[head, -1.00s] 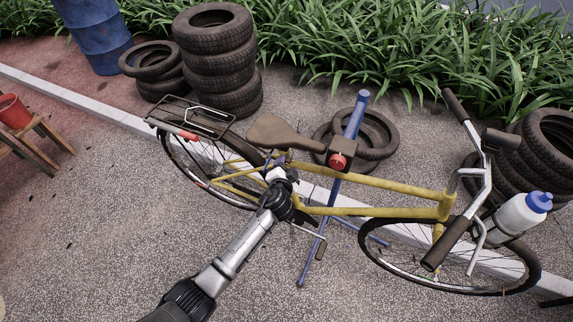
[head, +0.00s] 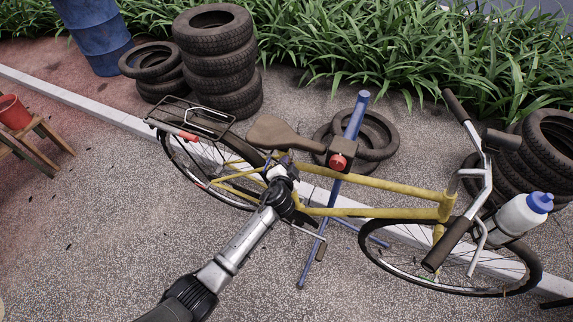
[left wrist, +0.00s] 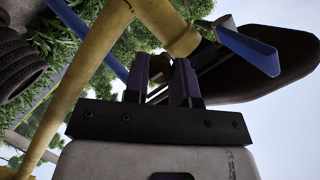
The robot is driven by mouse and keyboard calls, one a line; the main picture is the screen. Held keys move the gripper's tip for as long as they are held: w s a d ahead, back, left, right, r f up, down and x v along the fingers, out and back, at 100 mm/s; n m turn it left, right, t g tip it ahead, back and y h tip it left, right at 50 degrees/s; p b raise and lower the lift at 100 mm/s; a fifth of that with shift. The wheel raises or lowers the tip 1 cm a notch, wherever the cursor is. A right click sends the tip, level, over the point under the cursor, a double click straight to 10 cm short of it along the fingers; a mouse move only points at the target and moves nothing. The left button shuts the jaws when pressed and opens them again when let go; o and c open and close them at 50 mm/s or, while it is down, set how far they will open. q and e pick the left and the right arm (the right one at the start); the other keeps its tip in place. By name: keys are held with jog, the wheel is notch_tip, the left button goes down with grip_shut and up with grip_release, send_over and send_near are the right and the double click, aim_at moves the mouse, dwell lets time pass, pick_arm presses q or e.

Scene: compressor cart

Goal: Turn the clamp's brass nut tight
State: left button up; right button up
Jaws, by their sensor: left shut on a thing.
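The yellow bicycle (head: 385,184) hangs tilted on a blue stand. The brown saddle (head: 270,131) tops its seat post, and it also shows in the left wrist view (left wrist: 285,50). My left gripper (head: 283,163) is at the frame joint just below the saddle. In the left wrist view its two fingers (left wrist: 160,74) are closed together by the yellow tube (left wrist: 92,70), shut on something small. At that place this is the clamp's brass nut, but the fingers hide nearly all of it. A blue lever (left wrist: 248,48) sticks out beside the fingers. My right gripper is in neither view.
The stand's blue post (head: 356,115) and red-knobbed jaw (head: 338,160) are right of the gripper. Stacked tyres (head: 217,62) and a blue barrel (head: 95,35) stand behind. A red bucket (head: 14,111) is at left. The front-left pavement is clear.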

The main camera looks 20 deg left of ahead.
pick_arm(q)
jog(key=shift+c, duration=0.7)
jog(key=shift+m+t+y+b, duration=0.3)
jog(key=shift+m+y+b, duration=0.1)
jog(key=shift+m+b, duration=0.25)
jog(key=o, duration=0.9)
